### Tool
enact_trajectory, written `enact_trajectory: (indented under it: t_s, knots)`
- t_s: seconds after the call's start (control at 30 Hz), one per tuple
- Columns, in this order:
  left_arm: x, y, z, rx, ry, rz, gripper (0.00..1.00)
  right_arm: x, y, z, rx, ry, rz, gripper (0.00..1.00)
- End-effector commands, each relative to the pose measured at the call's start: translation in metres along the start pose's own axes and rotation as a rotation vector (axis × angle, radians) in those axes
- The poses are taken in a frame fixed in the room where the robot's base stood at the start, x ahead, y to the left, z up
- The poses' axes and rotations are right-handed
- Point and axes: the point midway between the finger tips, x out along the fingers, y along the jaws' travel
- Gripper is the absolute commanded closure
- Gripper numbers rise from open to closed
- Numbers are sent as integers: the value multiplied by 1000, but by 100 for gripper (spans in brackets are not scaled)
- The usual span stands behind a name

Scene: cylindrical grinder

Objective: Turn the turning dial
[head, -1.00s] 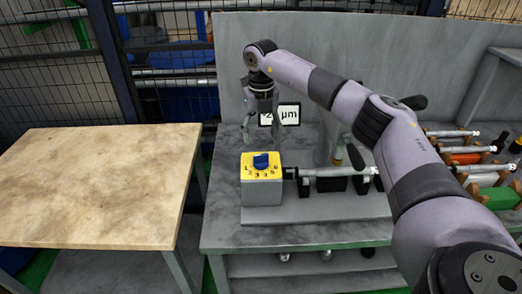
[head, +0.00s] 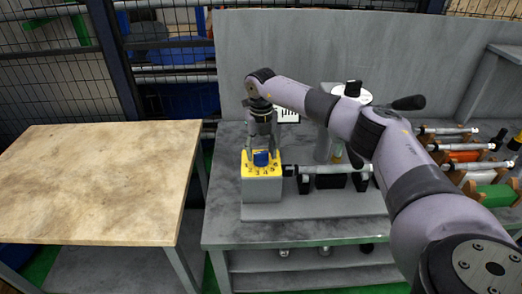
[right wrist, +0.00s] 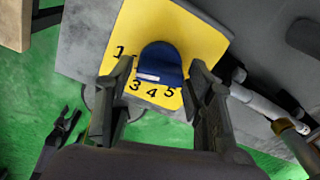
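The turning dial (head: 261,158) is a blue knob on the yellow numbered top of a grey box (head: 262,187) on the workbench. In the right wrist view the blue dial (right wrist: 160,62) has a pale mark, and the numbers 1, 3, 4 and 5 show on the yellow face (right wrist: 190,25). My right gripper (head: 262,154) is just above the box, pointing down at the dial. Its fingers (right wrist: 160,92) are spread, one on each side of the dial, with gaps visible in the wrist view. My left gripper is not in view.
A shaft (head: 330,169) is mounted beside the box on the same grey base. A rack with several tools (head: 450,146) stands at the right. A wooden-topped table (head: 95,185) is at the left. A grey panel (head: 330,45) stands behind the bench.

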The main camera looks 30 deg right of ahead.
Motion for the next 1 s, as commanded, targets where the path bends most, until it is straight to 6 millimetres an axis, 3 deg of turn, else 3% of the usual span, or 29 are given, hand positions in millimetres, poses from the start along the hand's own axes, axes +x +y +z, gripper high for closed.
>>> enact_trajectory:
  t_s: [0.5, 1.0]
  knots:
    - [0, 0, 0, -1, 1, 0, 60, 0, 0, 0, 0, 0, 0, 88]
    - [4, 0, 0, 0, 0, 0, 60, 0, 0, 0, -139, -1, 0, 88]
